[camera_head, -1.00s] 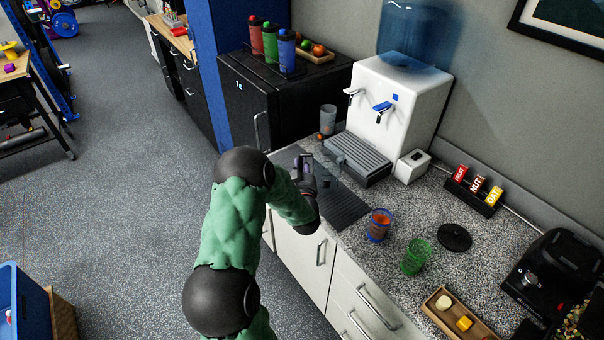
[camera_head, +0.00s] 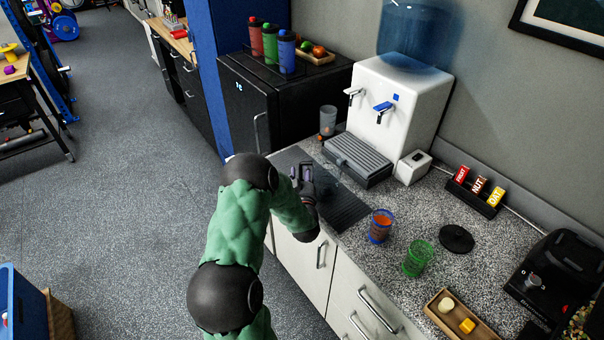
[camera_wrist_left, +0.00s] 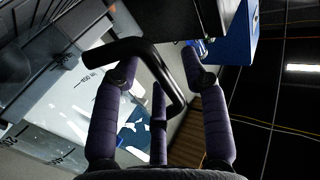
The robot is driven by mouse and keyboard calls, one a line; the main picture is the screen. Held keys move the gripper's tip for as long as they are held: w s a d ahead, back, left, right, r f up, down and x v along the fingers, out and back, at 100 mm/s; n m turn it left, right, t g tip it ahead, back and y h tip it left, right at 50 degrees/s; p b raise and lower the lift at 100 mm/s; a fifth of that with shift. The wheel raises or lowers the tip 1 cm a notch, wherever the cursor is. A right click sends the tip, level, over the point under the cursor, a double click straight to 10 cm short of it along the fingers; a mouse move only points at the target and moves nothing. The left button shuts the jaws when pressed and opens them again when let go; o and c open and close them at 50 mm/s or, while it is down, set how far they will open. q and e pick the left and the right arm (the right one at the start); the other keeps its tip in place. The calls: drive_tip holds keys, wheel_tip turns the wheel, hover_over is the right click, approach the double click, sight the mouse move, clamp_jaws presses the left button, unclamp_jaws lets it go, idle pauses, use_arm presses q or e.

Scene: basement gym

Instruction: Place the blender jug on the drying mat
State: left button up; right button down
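The blender jug (camera_head: 327,174) is clear and hard to make out in the head view. It appears to stand on the dark ribbed drying mat (camera_head: 346,211), beside my left gripper (camera_head: 302,176). In the left wrist view, the clear jug wall with dark volume marks (camera_wrist_left: 85,90) fills the left side. Its black bent handle (camera_wrist_left: 160,70) lies among the purple fingers of my left gripper (camera_wrist_left: 160,72). These fingers stand apart, with gaps beside the handle. The jug's base is hidden in the wrist view. My right gripper is not in view.
A water dispenser (camera_head: 392,112) with a drip tray (camera_head: 357,160) stands behind the mat. A grey cup (camera_head: 327,120), a blue cup (camera_head: 381,226), a green cup (camera_head: 418,258) and a black lid (camera_head: 456,238) are nearby. The blender base (camera_head: 560,275) is at right.

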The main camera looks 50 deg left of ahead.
use_arm(q)
drive_tip(key=shift+r, duration=0.2)
drive_tip(key=p+v, duration=0.1)
drive_tip(key=v, duration=1.1)
drive_tip(key=shift+p, duration=0.35)
